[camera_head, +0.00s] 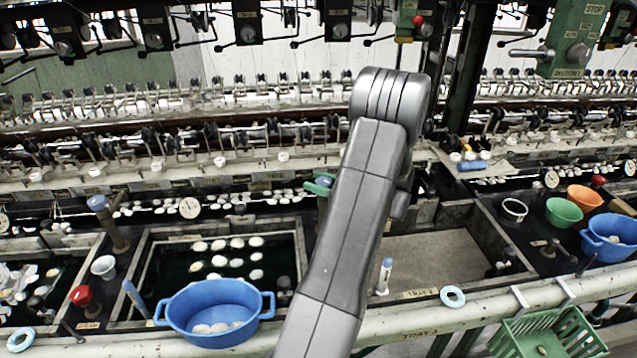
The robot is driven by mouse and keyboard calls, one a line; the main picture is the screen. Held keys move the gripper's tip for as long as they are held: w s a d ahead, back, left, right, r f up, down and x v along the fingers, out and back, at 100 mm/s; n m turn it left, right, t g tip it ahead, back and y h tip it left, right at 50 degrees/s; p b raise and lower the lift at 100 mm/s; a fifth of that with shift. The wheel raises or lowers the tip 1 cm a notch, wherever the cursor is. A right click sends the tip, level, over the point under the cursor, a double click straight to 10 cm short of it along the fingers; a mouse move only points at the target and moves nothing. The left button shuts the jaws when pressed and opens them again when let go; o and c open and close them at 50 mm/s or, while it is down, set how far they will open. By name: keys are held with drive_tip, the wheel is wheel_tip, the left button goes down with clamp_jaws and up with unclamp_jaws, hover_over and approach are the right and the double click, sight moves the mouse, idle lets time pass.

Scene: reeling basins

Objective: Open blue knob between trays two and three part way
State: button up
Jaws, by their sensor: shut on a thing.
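My arm stands upright across the middle of the head view and bends over at its top. My gripper is hidden behind it. A small blue and green piece (321,184) shows at the left edge of my arm, above the divider between two basins. It may be part of the blue knob, but my arm covers the rest, and I cannot tell whether my gripper touches it. Left of my arm is a dark water basin (147,250) with several white cocoons. Right of it is a basin with a bare grey floor (440,260), labelled as a tray.
Another blue knob (97,203) tops a post at the left, with a red knob (80,296) below. A blue tub (215,308) with cocoons sits at the front rail. Green, orange and blue bowls (563,212) stand right. A green basket (545,335) hangs in front.

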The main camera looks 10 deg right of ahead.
drive_tip(key=o, duration=1)
drive_tip(key=shift+c, duration=0.2)
drive_tip(key=b+v, duration=0.2)
drive_tip(key=v, duration=1.1)
drive_tip(key=shift+s+d+b, duration=0.2)
drive_tip(key=shift+d+b, duration=0.15)
drive_tip(key=shift+b, duration=0.05)
drive_tip(key=shift+r, duration=0.1)
